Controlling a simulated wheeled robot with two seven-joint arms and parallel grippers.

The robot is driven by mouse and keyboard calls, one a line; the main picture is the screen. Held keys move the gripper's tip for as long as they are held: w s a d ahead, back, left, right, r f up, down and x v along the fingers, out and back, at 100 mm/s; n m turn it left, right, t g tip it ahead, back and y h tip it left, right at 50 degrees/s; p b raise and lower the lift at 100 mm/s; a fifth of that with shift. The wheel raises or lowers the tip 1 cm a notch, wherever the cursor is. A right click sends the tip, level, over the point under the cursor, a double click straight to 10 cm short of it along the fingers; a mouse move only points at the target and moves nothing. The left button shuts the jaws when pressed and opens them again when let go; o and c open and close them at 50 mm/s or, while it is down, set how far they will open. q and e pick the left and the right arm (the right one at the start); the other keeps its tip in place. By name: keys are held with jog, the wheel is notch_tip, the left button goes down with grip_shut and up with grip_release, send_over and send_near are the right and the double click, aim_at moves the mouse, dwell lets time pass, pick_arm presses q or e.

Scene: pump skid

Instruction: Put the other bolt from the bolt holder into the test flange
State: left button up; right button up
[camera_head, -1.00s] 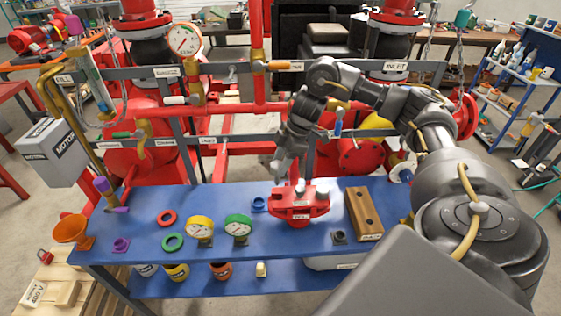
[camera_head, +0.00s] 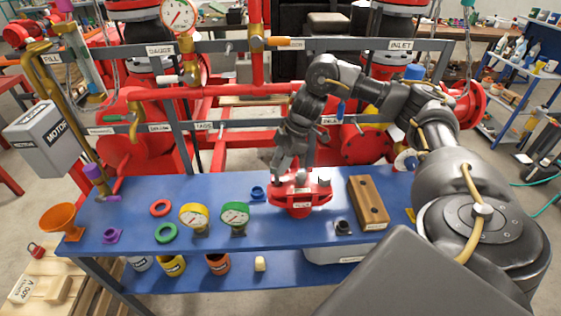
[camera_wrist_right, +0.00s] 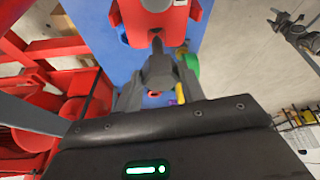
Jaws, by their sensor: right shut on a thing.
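The red test flange (camera_head: 299,203) stands on the blue table and also shows at the top of the right wrist view (camera_wrist_right: 180,32). A grey bolt head (camera_head: 323,178) shows on the right of its top. My right gripper (camera_head: 278,178) points down at the flange's left side. In its wrist view the fingers (camera_wrist_right: 157,52) are shut close to the flange's edge. They hold the bolt, mostly hidden; I cannot tell whether it is inside a flange hole. The wooden bolt holder (camera_head: 357,189) lies right of the flange and shows two dark holes, with no bolt standing up. My left gripper is not in view.
A small blue part (camera_head: 257,193) lies close by the flange. Grey rails and red pipes stand behind the table.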

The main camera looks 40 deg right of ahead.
jog(key=shift+p, duration=0.75)
dwell(1.0)
jog(key=shift+f+b, duration=1.5)
jog(key=shift+f, duration=1.3)
jog(key=o, duration=1.1)
jog(key=v, duration=0.3)
jog(key=shift+b, duration=0.35)
jog(key=p+v, duration=0.2)
jog(key=v, duration=0.6)
jog(key=shift+a, duration=0.1)
jog(key=shift+w, duration=0.1)
